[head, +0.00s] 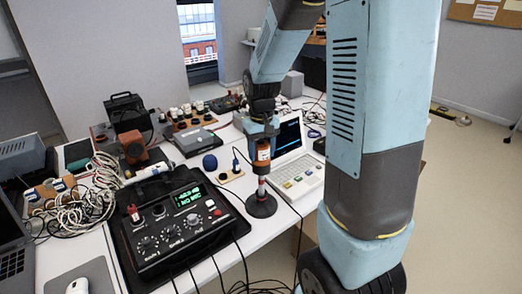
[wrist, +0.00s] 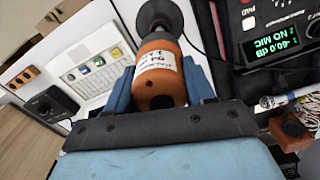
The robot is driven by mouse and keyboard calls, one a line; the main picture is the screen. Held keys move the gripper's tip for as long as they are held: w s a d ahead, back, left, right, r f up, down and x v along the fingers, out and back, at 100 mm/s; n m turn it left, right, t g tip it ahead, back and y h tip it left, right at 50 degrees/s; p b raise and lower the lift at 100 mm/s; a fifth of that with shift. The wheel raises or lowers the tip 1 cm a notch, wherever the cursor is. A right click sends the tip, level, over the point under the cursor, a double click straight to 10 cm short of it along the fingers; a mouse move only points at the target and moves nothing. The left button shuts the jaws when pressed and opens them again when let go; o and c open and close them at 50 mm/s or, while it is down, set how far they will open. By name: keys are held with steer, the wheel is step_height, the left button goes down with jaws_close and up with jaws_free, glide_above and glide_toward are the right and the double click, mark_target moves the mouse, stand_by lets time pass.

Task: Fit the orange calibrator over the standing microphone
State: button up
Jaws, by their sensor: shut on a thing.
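My gripper (head: 262,137) is shut on the orange calibrator (head: 263,153), which has a white label and a dark lower end. The calibrator is roughly upright, directly above the standing microphone (head: 262,187). The microphone is a thin upright with a red band on a round dark base (head: 261,206). The calibrator's lower end is in line with the microphone's top; I cannot tell whether they touch or overlap. In the wrist view the calibrator (wrist: 158,74) sits between my two blue fingers, and its body hides the microphone's top.
A black recorder (head: 181,228) with a green display stands to the left, and a pale keypad device with a screen (head: 296,180) to the right. A blue foam ball (head: 210,162) and a small wooden block (head: 231,176) are close behind. Cables run around the base.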

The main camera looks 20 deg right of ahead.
steer(key=o, duration=1.3)
steer(key=shift+o, duration=0.2)
step_height(320, 180, up, 14)
steer(key=s+r+t, duration=0.2)
steer(key=s, duration=0.7)
steer(key=s+r+t, duration=0.3)
steer(key=s, duration=0.7)
steer(key=shift+s+m+t, duration=0.25)
steer(key=shift+m+t, duration=0.05)
